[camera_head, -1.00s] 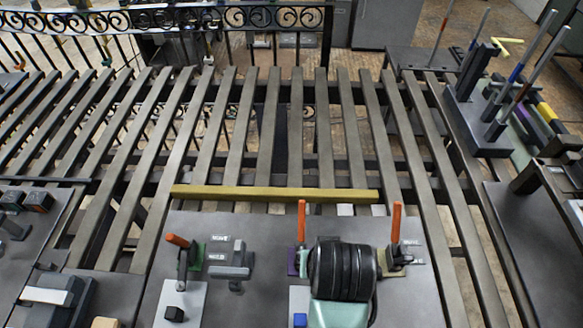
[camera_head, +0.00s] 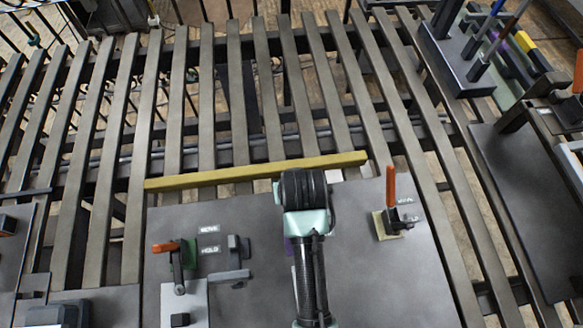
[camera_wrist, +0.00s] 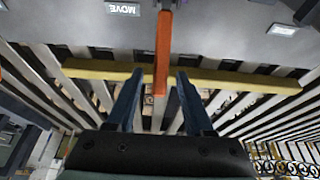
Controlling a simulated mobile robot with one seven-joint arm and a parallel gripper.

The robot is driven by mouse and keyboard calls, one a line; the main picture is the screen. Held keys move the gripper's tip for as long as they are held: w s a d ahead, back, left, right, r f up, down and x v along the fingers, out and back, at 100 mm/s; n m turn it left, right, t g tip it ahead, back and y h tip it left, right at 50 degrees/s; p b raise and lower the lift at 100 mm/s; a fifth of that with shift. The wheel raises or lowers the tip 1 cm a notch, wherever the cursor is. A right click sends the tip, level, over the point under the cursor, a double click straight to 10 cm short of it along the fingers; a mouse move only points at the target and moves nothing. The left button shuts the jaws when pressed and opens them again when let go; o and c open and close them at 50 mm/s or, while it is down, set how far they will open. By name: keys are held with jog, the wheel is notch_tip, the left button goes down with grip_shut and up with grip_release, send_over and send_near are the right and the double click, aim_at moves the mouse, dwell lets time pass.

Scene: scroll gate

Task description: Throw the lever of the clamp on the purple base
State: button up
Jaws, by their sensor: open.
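The clamp on the purple base (camera_head: 288,248) is mostly hidden behind my arm in the head view; only a purple sliver shows. In the wrist view an upright orange lever handle (camera_wrist: 162,50) stands between the fingers of my gripper (camera_wrist: 160,78), which is open. Gaps show on both sides of the handle. I take it for the purple base's lever, but its base is out of the wrist view. In the head view my fingertips are hidden.
A clamp on a green base (camera_head: 190,250) has its orange handle tilted left. A clamp on a tan base (camera_head: 388,225) at right has its orange handle upright. A yellow bar (camera_head: 255,171) runs along the panel's far edge. Grey slats (camera_head: 205,110) lie beyond.

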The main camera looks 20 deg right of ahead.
jog(key=shift+x, duration=2.1)
jog(key=shift+w, duration=0.1)
grip_shut()
